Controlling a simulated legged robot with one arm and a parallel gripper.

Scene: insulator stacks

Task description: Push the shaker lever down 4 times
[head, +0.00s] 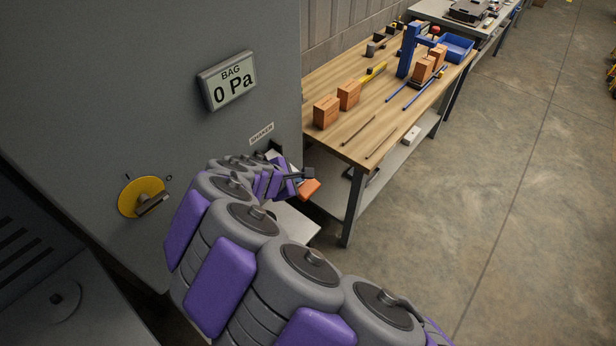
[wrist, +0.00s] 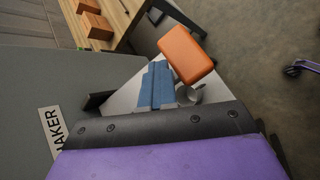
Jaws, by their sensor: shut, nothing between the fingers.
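The shaker lever's orange handle (head: 309,188) shows just beyond my gripper, low on the right side of the grey cabinet. In the wrist view the orange handle (wrist: 187,54) is a rounded block, just above and right of my fingertips. My gripper (head: 298,175) is shut and empty; its blue fingers (wrist: 157,86) lie side by side in the wrist view. The fingertips are close to the handle, but I cannot tell whether they touch. My arm and wrist hide the lever's base. The SHAKER label (head: 262,134) is on the cabinet above.
The grey cabinet (head: 130,90) carries a display (head: 228,80) reading BAG 0 Pa and a yellow rotary switch (head: 142,197). A wooden workbench (head: 375,100) with orange bricks and tools stands beyond the lever. The concrete floor (head: 510,180) at right is clear.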

